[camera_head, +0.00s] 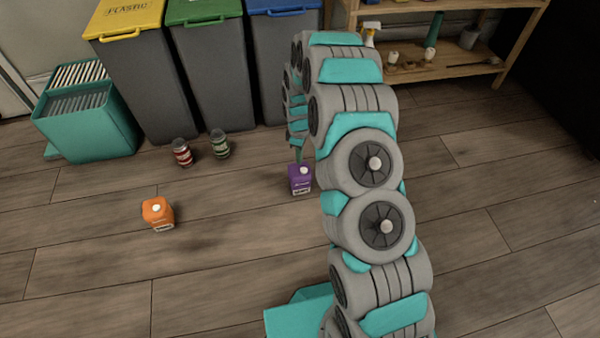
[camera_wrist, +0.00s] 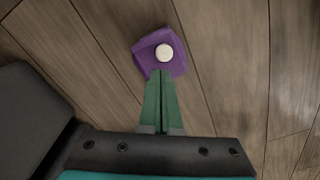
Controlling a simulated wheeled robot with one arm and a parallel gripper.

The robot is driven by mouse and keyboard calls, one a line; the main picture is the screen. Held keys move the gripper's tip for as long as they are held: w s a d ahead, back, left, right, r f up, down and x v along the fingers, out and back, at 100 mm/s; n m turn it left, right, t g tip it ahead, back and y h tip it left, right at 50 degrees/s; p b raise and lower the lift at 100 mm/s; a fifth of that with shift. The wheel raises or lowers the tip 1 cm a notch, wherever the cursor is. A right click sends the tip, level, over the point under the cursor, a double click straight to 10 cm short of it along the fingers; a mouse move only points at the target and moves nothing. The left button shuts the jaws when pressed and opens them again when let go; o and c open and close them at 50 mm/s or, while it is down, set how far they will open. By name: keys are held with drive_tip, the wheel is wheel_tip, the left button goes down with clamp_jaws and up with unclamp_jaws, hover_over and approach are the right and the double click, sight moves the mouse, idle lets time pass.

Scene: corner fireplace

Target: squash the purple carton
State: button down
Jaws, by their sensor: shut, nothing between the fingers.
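The purple carton (camera_head: 300,181) stands upright on the wooden floor, just left of my arm in the head view. It has a white round cap on top and a pale label low on its front. In the wrist view the purple carton (camera_wrist: 148,58) shows from above, its cap facing the camera. My gripper (camera_wrist: 162,72) is shut with nothing between its green fingers. Its tips overlap the carton's near edge in the wrist view; I cannot tell whether they touch it. In the head view my gripper (camera_head: 299,158) is right above the carton, partly hidden by my arm.
An orange carton (camera_head: 158,213) stands at left. A red can (camera_head: 182,152) and a green jar (camera_head: 220,144) stand before the grey bins (camera_head: 207,85). A teal crate (camera_head: 85,128) is far left, a wooden shelf (camera_head: 450,68) back right. The floor around the carton is clear.

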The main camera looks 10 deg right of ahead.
wheel_tip(320, 180, up, 6)
drive_tip(key=p, duration=0.1)
idle(0.4)
idle(0.4)
drive_tip(key=s+a+r+m+p, duration=0.1)
drive_tip(key=s+r+m+p, duration=0.15)
drive_tip(key=s+r, duration=0.8)
drive_tip(key=s+r+m+p, duration=0.1)
drive_tip(key=s+r+m, duration=0.2)
drive_tip(key=s+r, duration=0.7)
drive_tip(key=s+r+m+p, duration=0.1)
drive_tip(key=s+r+m, duration=0.1)
drive_tip(key=s+r, duration=0.2)
drive_tip(key=s+r+m+g+p, duration=0.1)
drive_tip(key=s+r, duration=0.4)
drive_tip(key=s, duration=0.6)
drive_tip(key=s+d+r+m+p, duration=0.1)
drive_tip(key=s+r+m, duration=0.2)
drive_tip(key=s+r, duration=0.2)
drive_tip(key=s, duration=0.3)
drive_tip(key=shift+g, duration=0.4)
drive_tip(key=c, duration=1.6)
unclamp_jaws()
drive_tip(key=shift+m, duration=0.25)
